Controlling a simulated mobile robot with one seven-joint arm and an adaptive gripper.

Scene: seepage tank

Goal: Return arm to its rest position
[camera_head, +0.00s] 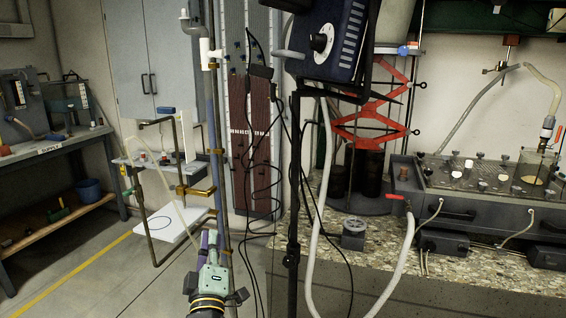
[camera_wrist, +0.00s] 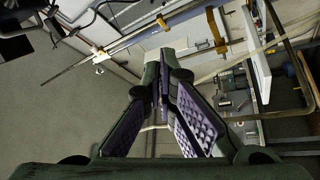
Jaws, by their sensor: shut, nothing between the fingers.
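My gripper (camera_head: 212,243) shows at the bottom centre of the head view, pointing away toward the pipe stand. In the wrist view its two dark fingers with purple ribbed pads (camera_wrist: 163,88) meet at the tips, with nothing between them. The vertical pipe (camera_head: 213,130) with brass clamps stands right by the gripper in the head view. Whether the two touch I cannot tell. In the wrist view the pipe (camera_wrist: 150,38) runs slanting across the top, beyond the fingertips.
A white board (camera_head: 165,226) hangs in a bent-tube frame left of the pipe. A black post (camera_head: 294,200) carries a blue control box (camera_head: 330,38) on the right. The stone-topped bench (camera_head: 460,265) holds the tank and hoses. A supply bench (camera_head: 60,150) stands far left, with open floor before it.

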